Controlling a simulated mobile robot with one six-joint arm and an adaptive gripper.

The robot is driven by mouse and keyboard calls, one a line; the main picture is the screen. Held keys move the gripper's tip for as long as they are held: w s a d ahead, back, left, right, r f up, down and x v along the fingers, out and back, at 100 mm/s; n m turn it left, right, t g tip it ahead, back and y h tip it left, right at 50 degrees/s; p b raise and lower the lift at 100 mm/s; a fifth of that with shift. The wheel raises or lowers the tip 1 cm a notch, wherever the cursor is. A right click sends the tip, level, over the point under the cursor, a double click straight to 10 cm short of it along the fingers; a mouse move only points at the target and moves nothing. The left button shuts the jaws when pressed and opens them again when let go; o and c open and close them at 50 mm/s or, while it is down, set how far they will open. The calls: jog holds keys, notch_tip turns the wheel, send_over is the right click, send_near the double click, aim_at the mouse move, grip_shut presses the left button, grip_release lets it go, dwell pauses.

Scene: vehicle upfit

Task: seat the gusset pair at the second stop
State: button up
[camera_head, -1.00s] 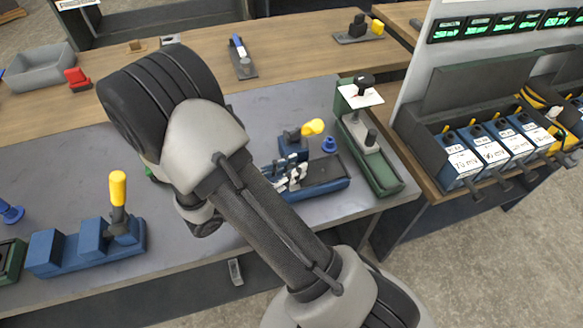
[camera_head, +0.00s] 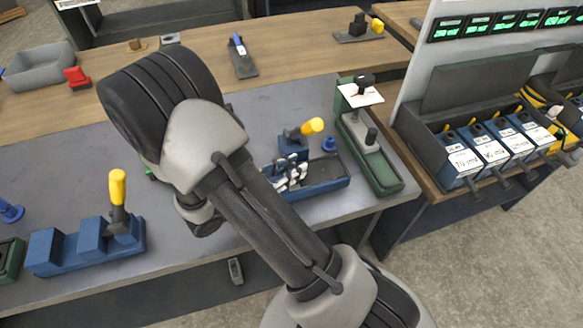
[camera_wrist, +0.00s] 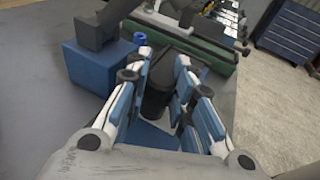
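My gripper (camera_wrist: 163,72) is low over the blue fixture on the grey bench. Its white and blue fingers also show in the head view (camera_head: 291,174), partly behind my arm. A dark piece (camera_wrist: 156,94) lies between the fingers; I cannot tell whether it is the gusset pair or whether the fingers touch it. The blue fixture (camera_head: 325,184) has a long dark channel and a blue block (camera_wrist: 88,66) with a yellow-handled clamp (camera_head: 312,126). The stops are not clearly visible.
A green fixture (camera_head: 383,177) with a black knob stands close right of the blue one. Another blue fixture (camera_head: 62,256) with an upright yellow handle is at the left. Labelled blue boxes (camera_head: 462,160) stand at the right. The bench between the two blue fixtures is partly hidden by my arm.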

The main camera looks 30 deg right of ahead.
jog(key=shift+o, duration=0.5)
jog(key=shift+a, duration=0.2)
jog(key=shift+p+v, duration=0.5)
jog(key=shift+v, duration=0.9)
jog(key=shift+a+r, duration=0.1)
jog(key=shift+a, duration=0.05)
jog(key=shift+o, duration=0.2)
jog(key=o, duration=0.5)
jog(key=shift+c, duration=0.3)
jog(key=c, duration=0.5)
